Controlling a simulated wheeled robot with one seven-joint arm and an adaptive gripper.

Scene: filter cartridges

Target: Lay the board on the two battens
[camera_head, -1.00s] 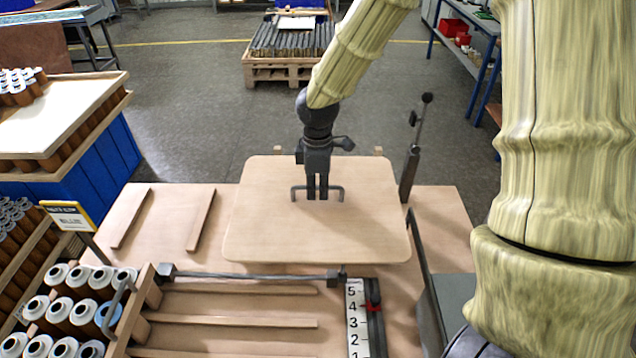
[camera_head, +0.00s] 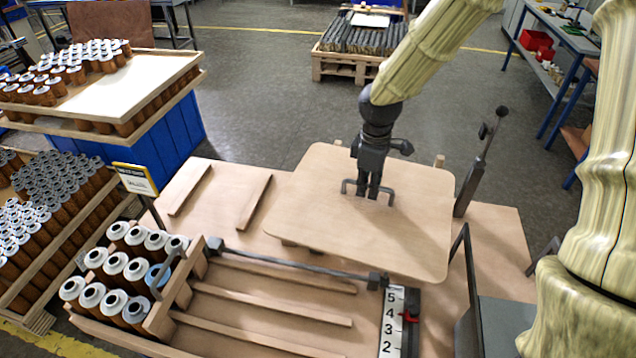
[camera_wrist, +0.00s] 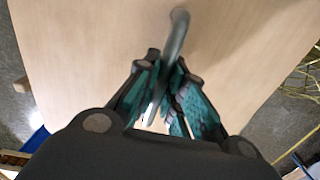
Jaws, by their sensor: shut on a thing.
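The board (camera_head: 330,225) is a pale wooden panel with rounded corners and a dark bar handle. My gripper (camera_head: 370,192) is shut on the handle from above; the handle also shows between the fingers in the wrist view (camera_wrist: 178,45). The board is over the right half of the table, slightly turned, and looks raised above it. Two battens, a left one (camera_head: 190,190) and a right one (camera_head: 256,202), lie bare on the table to the left of the board. What lies under the board is mostly hidden.
A crate of white-topped cartridges (camera_head: 118,280) stands front left of the table (camera_head: 225,185). A dark rod (camera_head: 300,263) and a numbered scale (camera_head: 392,320) are in front of the board. An upright lever (camera_head: 480,160) stands to its right. Stacked cartridges fill the far left.

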